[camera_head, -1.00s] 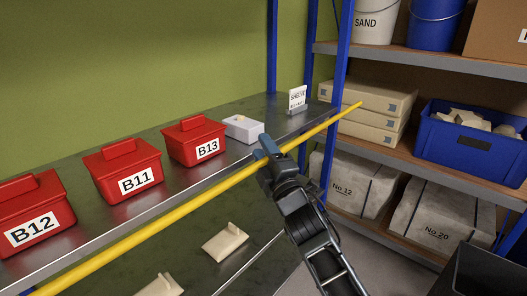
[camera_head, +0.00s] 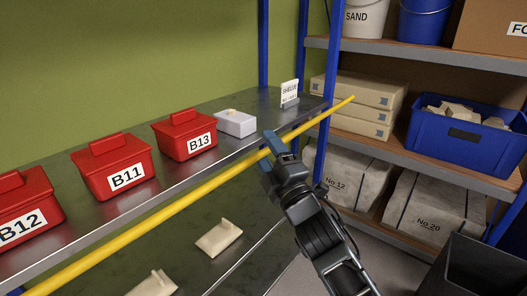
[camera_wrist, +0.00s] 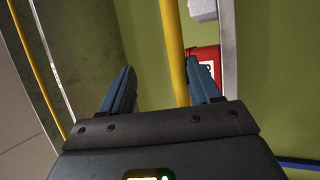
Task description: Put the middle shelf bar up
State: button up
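A long yellow bar (camera_head: 160,216) runs along the front of the shelf with the red bins, from the lower left up to the blue post on the right. My gripper (camera_head: 268,150) is at the bar towards its right end, with a finger on either side of it. In the wrist view, my gripper (camera_wrist: 160,85) has its two blue fingers well apart. The yellow bar (camera_wrist: 173,50) passes between them, closer to the right finger, with a gap on the left. Whether the right finger touches it I cannot tell.
Pale pieces (camera_head: 219,238) lie on the lower shelf. A second yellow bar (camera_wrist: 37,70) shows in the wrist view. A blue-post rack (camera_head: 409,158) stands at right.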

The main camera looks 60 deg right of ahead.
jog(key=shift+s+a+r, duration=0.3)
jog(key=shift+s+r, duration=0.15)
jog(key=shift+s, duration=0.05)
jog(key=o, duration=0.4)
jog(key=shift+s+a+r, duration=0.2)
jog(key=shift+s+a, duration=0.3)
jog(key=shift+s, duration=0.15)
jog(key=c, duration=0.4)
jog(key=shift+s, duration=0.1)
jog(key=shift+f+b, duration=0.15)
jog(key=shift+b, duration=0.15)
jog(key=b+v, duration=0.3)
jog(key=v, duration=0.4)
jog(key=shift+s+a+b, duration=0.25)
jog(key=shift+b, duration=0.05)
